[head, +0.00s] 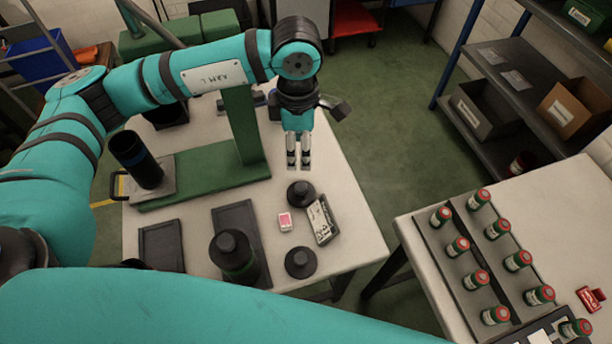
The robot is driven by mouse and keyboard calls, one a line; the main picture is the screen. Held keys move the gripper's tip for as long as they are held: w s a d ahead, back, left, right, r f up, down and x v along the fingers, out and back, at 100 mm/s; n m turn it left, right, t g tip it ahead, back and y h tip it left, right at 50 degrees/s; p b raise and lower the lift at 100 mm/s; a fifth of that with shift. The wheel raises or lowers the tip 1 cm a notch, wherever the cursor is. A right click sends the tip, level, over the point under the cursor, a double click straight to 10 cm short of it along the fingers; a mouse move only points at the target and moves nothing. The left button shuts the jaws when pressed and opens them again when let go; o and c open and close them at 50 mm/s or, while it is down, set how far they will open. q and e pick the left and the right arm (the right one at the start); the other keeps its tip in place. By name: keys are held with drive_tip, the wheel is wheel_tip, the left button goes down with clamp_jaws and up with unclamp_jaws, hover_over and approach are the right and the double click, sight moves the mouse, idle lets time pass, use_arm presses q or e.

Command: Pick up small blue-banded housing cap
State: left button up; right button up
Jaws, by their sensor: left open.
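My left gripper (298,162) points down over the right part of the near table, open, with nothing between its fingers. A small dark round cap (300,193) shows just below the fingertips in the picture, apart from them. A second dark round cap (300,263) sits nearer to me on the same table. I cannot make out a blue band on either cap, so I cannot tell which is the blue-banded one. My right gripper is not in view.
A green press frame (246,125) rises left of my gripper. Several green-and-red canisters fill a rack (462,240) at right.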

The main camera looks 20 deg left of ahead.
use_arm(q)
drive_tip(key=p, duration=0.2)
hover_over(300, 187)
drive_tip(key=s, duration=0.1)
wheel_tip(300, 187, down, 5)
wheel_tip(300, 187, down, 4)
drive_tip(key=shift+w+r, duration=0.1)
drive_tip(key=shift+r, duration=0.1)
drive_tip(key=shift+w+f+p, duration=0.1)
drive_tip(key=shift+f+p, duration=0.3)
drive_tip(key=shift+f, duration=0.7)
drive_tip(key=shift+f+p, duration=0.3)
drive_tip(key=shift+p, duration=0.1)
drive_tip(key=f, duration=0.2)
drive_tip(key=f+p, duration=0.1)
drive_tip(key=shift+w+f, duration=0.35)
drive_tip(key=shift+f, duration=0.4)
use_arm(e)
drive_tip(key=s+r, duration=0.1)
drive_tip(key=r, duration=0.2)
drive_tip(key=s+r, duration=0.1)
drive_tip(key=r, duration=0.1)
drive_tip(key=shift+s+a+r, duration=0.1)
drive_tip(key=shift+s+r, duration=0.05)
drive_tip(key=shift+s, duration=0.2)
